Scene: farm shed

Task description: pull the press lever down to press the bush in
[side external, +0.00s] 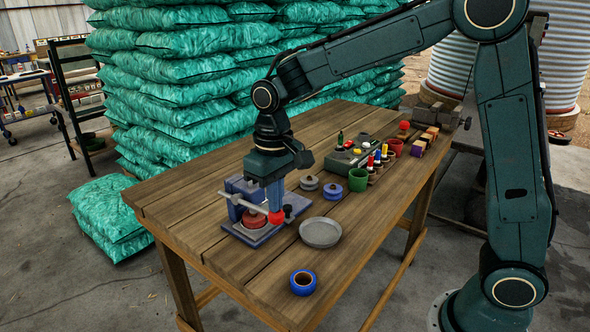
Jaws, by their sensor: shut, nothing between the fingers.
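The press (235,189) stands near the left end of the wooden table, with a grey-blue base (262,233) and upright. Its lever (243,204) is a pale bar that ends in a red ball knob (276,217). The bar slopes slightly down toward the knob. A dark red round part (255,219) sits under the bar on the press; I cannot tell whether it is the bush. My gripper (275,208) points straight down at the knob end of the lever, shut and empty. Its fingertips appear just above or touching the knob; contact is unclear.
A shallow grey dish (320,233) and a blue ring (303,282) lie right of the press. Stacked green sacks (180,75) rise behind the table. The table's front left is clear.

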